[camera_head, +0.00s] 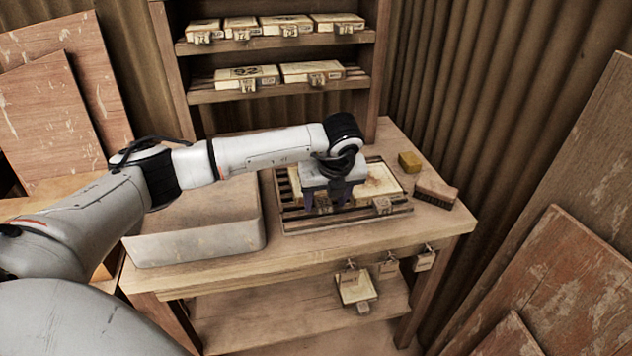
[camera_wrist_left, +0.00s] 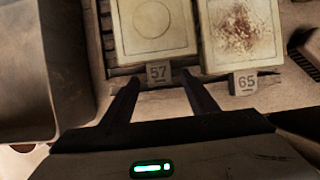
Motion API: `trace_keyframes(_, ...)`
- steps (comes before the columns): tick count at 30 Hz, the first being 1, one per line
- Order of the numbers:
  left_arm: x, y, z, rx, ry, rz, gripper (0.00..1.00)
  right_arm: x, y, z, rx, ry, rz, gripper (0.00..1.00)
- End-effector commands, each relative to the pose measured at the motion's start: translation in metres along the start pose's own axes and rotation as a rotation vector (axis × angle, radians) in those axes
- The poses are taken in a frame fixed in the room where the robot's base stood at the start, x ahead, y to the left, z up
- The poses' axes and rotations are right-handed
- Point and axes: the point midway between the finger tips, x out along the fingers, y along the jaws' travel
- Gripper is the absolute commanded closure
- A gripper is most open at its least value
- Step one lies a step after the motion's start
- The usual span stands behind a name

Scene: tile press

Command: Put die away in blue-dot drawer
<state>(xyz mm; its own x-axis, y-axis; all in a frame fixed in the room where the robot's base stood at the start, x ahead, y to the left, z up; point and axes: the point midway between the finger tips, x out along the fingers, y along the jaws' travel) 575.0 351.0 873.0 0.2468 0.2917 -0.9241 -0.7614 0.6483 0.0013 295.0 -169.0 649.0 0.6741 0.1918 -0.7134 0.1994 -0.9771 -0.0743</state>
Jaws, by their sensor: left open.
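Two square pale dies lie side by side on a slatted rack (camera_head: 290,222). The left one, tagged 57 (camera_wrist_left: 150,28), has a plain circle on its face; in the head view my arm and gripper mostly hide it. The right one, tagged 65 (camera_wrist_left: 238,28), has a reddish-brown stain and also shows in the head view (camera_head: 380,182). My left gripper (camera_head: 325,203) is over the front of the rack. In the left wrist view its open fingers (camera_wrist_left: 160,82) stand either side of the 57 tag (camera_wrist_left: 158,72); contact cannot be told. I see no blue dot or drawer. My right gripper is not in view.
A large pale tub (camera_head: 195,238) stands left of the rack. A yellow block (camera_head: 409,162) and a brush (camera_head: 436,192) lie right of it. Shelves behind (camera_head: 230,95) hold several tagged dies. Tags hang at the bench's front edge; another die (camera_head: 356,287) is below.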

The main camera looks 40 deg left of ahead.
Motion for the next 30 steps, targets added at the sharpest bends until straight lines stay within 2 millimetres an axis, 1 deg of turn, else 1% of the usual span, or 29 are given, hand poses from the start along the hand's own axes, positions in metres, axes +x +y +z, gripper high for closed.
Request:
trace_keyframes(1,0.0056,0.0004,0.0001,0.0,0.0,0.002,0.47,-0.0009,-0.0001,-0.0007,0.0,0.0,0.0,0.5)
trace_keyframes(3,0.0104,0.0001,0.0003,0.0,-0.001,0.0,0.47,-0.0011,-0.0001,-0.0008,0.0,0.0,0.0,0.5)
trace_keyframes(10,0.0125,-0.0002,0.0,0.001,-0.001,-0.002,0.47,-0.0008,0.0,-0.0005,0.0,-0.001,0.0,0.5)
trace_keyframes(11,0.0125,-0.0001,0.0,0.001,-0.001,-0.002,0.49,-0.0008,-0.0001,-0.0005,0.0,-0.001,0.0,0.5)
trace_keyframes(15,0.0123,-0.0001,-0.0001,0.001,-0.001,-0.001,0.72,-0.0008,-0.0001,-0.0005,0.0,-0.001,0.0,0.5)
trace_keyframes(20,0.0121,-0.0002,-0.0001,0.001,0.0,-0.002,0.99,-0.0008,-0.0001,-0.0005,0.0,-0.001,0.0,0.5)
trace_keyframes(30,0.0083,-0.0012,0.003,-0.001,-0.005,-0.005,1.0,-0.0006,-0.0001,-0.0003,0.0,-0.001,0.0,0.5)
